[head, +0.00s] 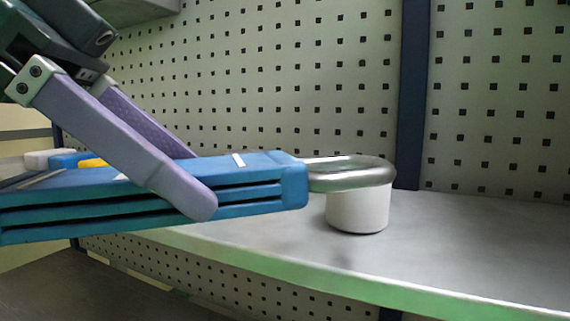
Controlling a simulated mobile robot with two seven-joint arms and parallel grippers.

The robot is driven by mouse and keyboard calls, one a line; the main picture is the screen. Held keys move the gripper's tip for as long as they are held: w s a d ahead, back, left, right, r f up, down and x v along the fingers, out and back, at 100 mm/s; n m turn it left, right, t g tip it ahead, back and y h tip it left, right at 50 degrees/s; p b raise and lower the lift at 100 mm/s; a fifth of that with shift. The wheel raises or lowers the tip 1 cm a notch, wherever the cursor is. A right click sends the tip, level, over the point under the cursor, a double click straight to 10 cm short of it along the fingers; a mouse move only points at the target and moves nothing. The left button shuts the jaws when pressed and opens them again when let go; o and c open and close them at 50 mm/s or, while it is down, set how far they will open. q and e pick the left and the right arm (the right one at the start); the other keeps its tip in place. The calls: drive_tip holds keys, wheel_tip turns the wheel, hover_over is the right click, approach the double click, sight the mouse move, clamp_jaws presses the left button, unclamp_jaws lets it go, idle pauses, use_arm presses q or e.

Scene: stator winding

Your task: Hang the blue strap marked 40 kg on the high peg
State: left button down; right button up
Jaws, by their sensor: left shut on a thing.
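The blue strap (255,182) is a folded, layered band with a metal loop (345,173) at its right end. My left gripper (197,182) comes in from the upper left and is shut on the strap, one finger in front and one behind. The strap lies about level, with the loop pointing right in front of the pegboard. A small white mark shows on its top, but no 40 kg marking is readable. The high peg cannot be made out. My right gripper is not in view.
A white cylinder (358,212) stands on the grey shelf (470,240), just below and behind the loop. The shelf to its right is clear. A perforated pegboard (270,80) with a dark blue upright (413,100) stands behind. White and yellow items (92,163) show at the left.

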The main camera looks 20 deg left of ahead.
use_arm(q)
drive_tip(key=w+r+t+p, duration=0.1)
drive_tip(key=r+p, duration=0.1)
drive_tip(key=r, duration=0.1)
drive_tip(key=w+r+n+t+p, duration=0.1)
drive_tip(key=r+p, duration=0.1)
drive_tip(key=r, duration=0.1)
drive_tip(key=w+r+n+p, duration=0.1)
drive_tip(key=r+p, duration=0.2)
drive_tip(key=shift+w+d+t, duration=0.15)
drive_tip(key=shift+d+t, duration=0.15)
drive_tip(key=shift+t, duration=0.1)
wheel_tip(320, 180, up, 36)
drive_tip(key=w+a+n+t+y+p, duration=0.15)
drive_tip(key=n+t+p, duration=0.35)
drive_tip(key=t+p, duration=1.45)
drive_tip(key=w+f+g+p, duration=0.3)
drive_tip(key=w+g, duration=0.4)
drive_tip(key=w, duration=0.9)
drive_tip(key=shift+d, duration=0.3)
drive_tip(key=shift+h, duration=0.25)
